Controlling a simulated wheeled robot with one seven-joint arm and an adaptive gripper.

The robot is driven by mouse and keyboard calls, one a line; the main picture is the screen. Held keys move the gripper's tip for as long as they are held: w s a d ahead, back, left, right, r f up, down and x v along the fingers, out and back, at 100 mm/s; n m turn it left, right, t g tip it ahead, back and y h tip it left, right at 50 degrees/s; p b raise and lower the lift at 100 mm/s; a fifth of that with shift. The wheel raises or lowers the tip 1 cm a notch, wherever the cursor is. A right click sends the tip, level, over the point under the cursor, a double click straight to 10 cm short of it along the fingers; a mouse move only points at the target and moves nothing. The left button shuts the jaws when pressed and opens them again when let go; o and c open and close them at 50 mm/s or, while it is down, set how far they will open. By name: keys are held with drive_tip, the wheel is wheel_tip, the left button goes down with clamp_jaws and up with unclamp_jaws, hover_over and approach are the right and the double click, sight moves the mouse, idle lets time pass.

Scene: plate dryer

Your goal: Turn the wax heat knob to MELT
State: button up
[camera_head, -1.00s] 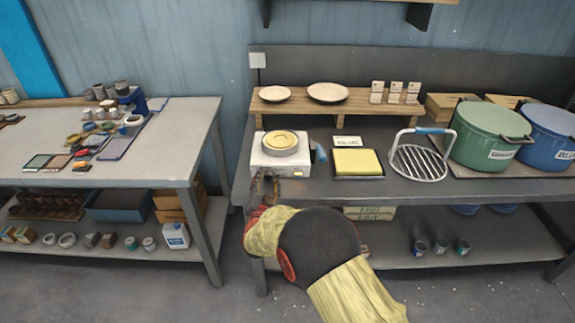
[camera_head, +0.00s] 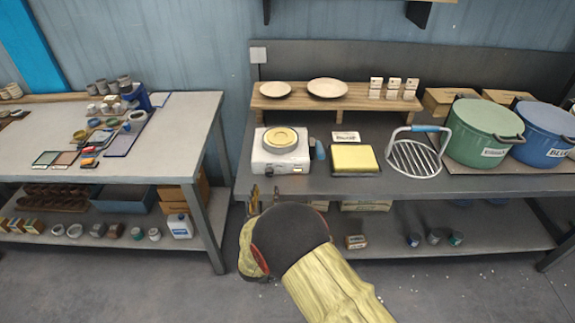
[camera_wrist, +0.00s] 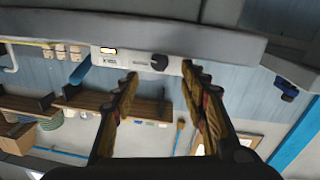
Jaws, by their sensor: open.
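The wax heater (camera_head: 270,163) is a white box with a round pan of yellow wax (camera_head: 280,138) on top, at the left end of the right-hand bench. In the wrist view its white front panel (camera_wrist: 118,60) appears upside down. It carries a black round knob (camera_wrist: 159,63) and a small yellow-lit display (camera_wrist: 109,50). The knob's marks are too small to read. My gripper (camera_head: 265,192) is open and empty in front of the bench edge, below the heater. In the wrist view the knob shows between my fingertips (camera_wrist: 160,75), beyond them and untouched.
A blue handle (camera_head: 320,150) sticks out right of the heater. Beside it are a yellow block on a dark tray (camera_head: 354,159), a wire rack (camera_head: 415,158) and a green pot (camera_head: 484,134). The bench's front edge (camera_head: 350,190) is just above my gripper. Another bench (camera_head: 170,165) stands left across a gap.

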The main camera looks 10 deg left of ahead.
drive_tip(key=w+d+r+g, duration=0.1)
drive_tip(key=d+r+g, duration=0.1)
drive_tip(key=r, duration=0.4)
drive_tip(key=d+r+m+g+y, duration=0.1)
drive_tip(key=d+r+g, duration=0.1)
drive_tip(key=d+r, duration=0.3)
drive_tip(key=shift+w+d+r+p, duration=0.2)
drive_tip(key=shift+w+r+p, duration=0.15)
drive_tip(key=shift+r, duration=0.35)
